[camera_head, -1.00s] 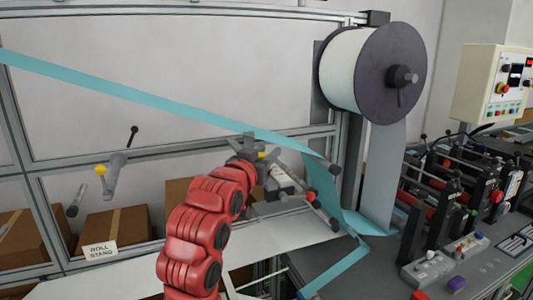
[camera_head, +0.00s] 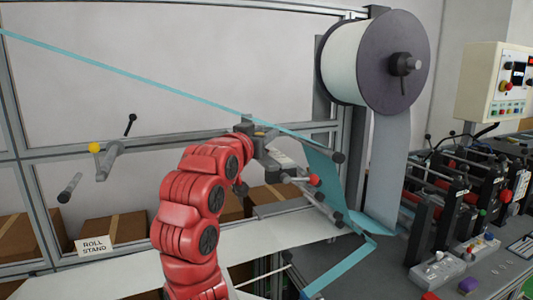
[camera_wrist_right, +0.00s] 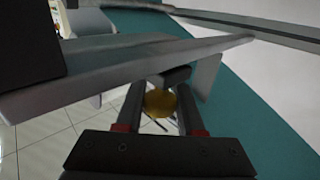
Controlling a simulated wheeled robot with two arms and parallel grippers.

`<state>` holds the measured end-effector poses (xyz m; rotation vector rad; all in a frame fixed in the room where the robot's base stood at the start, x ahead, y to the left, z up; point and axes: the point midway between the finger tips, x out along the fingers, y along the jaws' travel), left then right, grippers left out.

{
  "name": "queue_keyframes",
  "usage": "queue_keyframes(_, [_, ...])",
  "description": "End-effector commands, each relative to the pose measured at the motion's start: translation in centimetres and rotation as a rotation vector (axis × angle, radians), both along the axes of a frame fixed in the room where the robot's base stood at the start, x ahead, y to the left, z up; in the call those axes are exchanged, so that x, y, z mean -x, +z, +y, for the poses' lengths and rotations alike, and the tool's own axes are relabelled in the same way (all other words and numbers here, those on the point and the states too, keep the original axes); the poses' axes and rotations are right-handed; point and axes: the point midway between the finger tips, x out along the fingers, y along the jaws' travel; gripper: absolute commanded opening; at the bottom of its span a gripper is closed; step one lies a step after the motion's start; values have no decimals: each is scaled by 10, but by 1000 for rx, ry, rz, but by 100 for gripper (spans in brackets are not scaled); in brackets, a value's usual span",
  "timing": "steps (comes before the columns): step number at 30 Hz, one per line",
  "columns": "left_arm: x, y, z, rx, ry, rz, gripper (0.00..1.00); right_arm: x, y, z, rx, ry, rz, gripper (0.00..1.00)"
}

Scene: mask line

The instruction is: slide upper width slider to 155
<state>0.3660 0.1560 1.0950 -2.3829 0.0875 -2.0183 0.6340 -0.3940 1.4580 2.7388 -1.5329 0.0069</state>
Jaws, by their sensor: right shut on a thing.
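In the head view my right gripper (camera_head: 258,130) is at the grey slider fitting beside the teal web (camera_head: 140,82). In the right wrist view a round yellow knob (camera_wrist_right: 160,103) sits between the two fingers, and the gripper (camera_wrist_right: 160,118) is shut on it. A grey bar (camera_wrist_right: 110,75) crosses just beyond the fingers, with teal web behind it. The gripper largely hides the knob in the head view, and I cannot read any scale or number there. My left gripper is not in view.
A large white roll (camera_head: 345,65) with a dark disc stands at the upper right. Another yellow-knobbed fitting (camera_head: 95,147) is on the frame at the left. A machine with red and green knobs (camera_head: 460,200) fills the right. Cardboard boxes (camera_head: 115,228) stand behind the frame.

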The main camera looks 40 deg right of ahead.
Motion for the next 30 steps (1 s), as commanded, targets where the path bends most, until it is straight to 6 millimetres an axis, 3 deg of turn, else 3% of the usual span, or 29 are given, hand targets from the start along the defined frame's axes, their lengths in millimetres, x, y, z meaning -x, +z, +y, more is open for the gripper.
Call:
queue_keyframes(11, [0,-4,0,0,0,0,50,-2,3,-1,-3,5,-4,0])
queue_keyframes(12, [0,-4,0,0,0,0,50,-2,4,-1,-3,5,-4,40])
queue_keyframes(16, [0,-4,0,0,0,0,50,-1,3,-1,-4,3,-2,64])
queue_keyframes(25, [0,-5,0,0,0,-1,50,-1,1,-1,-5,1,0,66])
queue_keyframes(30, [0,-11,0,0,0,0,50,6,-1,12,-5,3,-1,66])
